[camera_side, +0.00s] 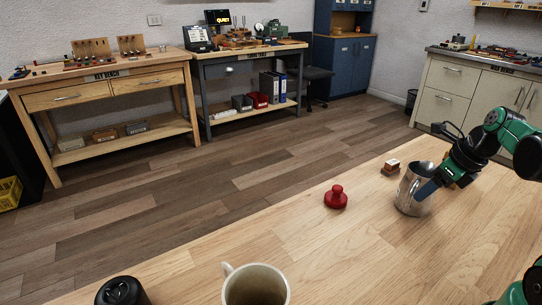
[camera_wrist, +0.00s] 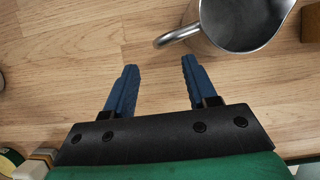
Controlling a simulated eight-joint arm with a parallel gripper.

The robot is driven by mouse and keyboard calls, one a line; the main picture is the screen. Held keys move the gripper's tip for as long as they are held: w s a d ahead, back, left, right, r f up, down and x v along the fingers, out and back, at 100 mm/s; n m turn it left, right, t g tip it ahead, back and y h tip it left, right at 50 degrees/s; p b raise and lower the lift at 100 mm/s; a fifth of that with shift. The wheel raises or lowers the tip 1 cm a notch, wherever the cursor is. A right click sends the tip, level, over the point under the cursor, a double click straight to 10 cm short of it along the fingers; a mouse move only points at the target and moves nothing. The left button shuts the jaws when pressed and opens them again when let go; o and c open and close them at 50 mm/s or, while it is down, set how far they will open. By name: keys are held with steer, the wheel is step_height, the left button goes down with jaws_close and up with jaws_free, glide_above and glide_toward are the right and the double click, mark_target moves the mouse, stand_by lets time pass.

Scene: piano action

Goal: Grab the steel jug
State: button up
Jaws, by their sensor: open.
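The steel jug (camera_side: 408,192) stands upright on the wooden table in the side view. In the wrist view it shows at the top right, its open mouth (camera_wrist: 240,18) partly cut off by the frame edge and its handle (camera_wrist: 178,36) pointing left. My gripper (camera_wrist: 161,62) is open and empty, with two blue fingers apart over bare wood. The handle lies just beyond the fingertips, towards the right finger. In the side view my gripper (camera_side: 430,189) is at the jug's right, one blue finger overlapping the jug's outline. I cannot tell whether they touch.
A red knobbed object (camera_side: 336,197) stands left of the jug, and a small wooden block (camera_side: 390,168) stands behind it. A cream mug (camera_side: 256,287) and a black object (camera_side: 122,291) stand at the table's near edge. The table between mug and jug is clear.

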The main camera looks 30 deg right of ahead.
steer(key=shift+x, duration=2.95)
steer(key=shift+s, duration=0.1)
jaws_close()
